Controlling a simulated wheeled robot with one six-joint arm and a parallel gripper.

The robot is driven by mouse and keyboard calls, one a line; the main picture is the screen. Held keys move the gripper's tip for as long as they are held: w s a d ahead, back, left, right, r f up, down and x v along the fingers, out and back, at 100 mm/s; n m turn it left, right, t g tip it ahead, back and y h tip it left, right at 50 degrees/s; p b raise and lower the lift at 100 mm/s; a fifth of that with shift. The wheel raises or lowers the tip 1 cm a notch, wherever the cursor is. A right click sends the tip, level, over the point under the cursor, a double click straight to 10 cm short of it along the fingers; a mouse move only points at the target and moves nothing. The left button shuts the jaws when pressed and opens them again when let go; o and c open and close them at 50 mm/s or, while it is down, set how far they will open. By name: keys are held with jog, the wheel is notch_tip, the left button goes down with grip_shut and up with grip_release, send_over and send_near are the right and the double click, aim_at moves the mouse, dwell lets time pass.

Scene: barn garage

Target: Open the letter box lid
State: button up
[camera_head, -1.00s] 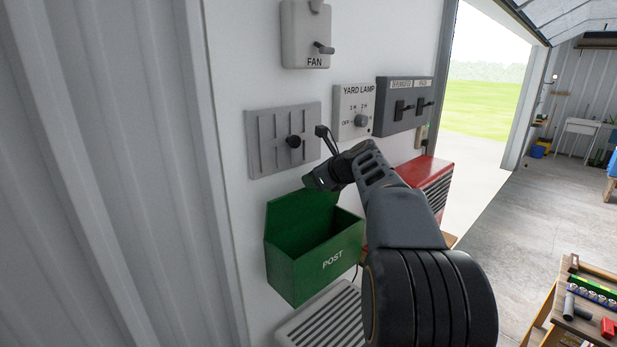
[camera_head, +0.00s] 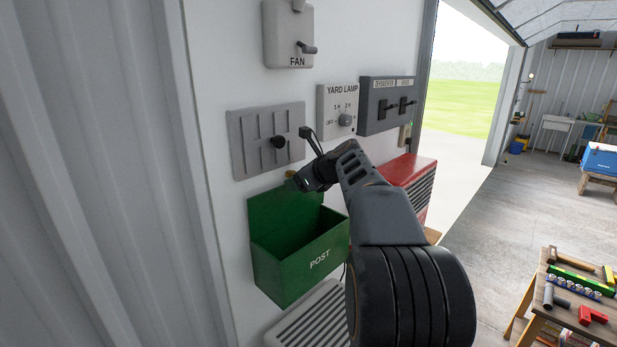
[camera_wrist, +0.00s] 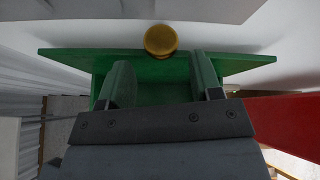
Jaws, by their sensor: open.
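The green letter box (camera_head: 298,262), marked POST, is on the white wall. Its lid (camera_head: 270,210) stands raised against the wall, and the inside of the box is exposed. A brass knob (camera_head: 290,174) shows at the lid's upper edge; it is also at the top middle of the wrist view (camera_wrist: 160,40). My gripper (camera_head: 303,181) is just in front of the lid's upper right part. In the wrist view its two fingers (camera_wrist: 162,82) are apart with nothing between them, and the knob lies beyond their tips. The gripper hides part of the lid's right edge.
A slotted grey panel (camera_head: 250,150) with a black knob is right above the box. The YARD LAMP dial (camera_head: 337,95), dark switch panel (camera_head: 370,100) and FAN switch (camera_head: 289,22) are higher. A red case (camera_head: 412,172) stands right of the box. A grey ribbed unit (camera_head: 310,320) lies below.

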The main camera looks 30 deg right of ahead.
jog(key=b+v, duration=0.2)
jog(key=v, duration=1.1)
jog(key=shift+s+r, duration=0.2)
jog(key=shift+s, duration=0.1)
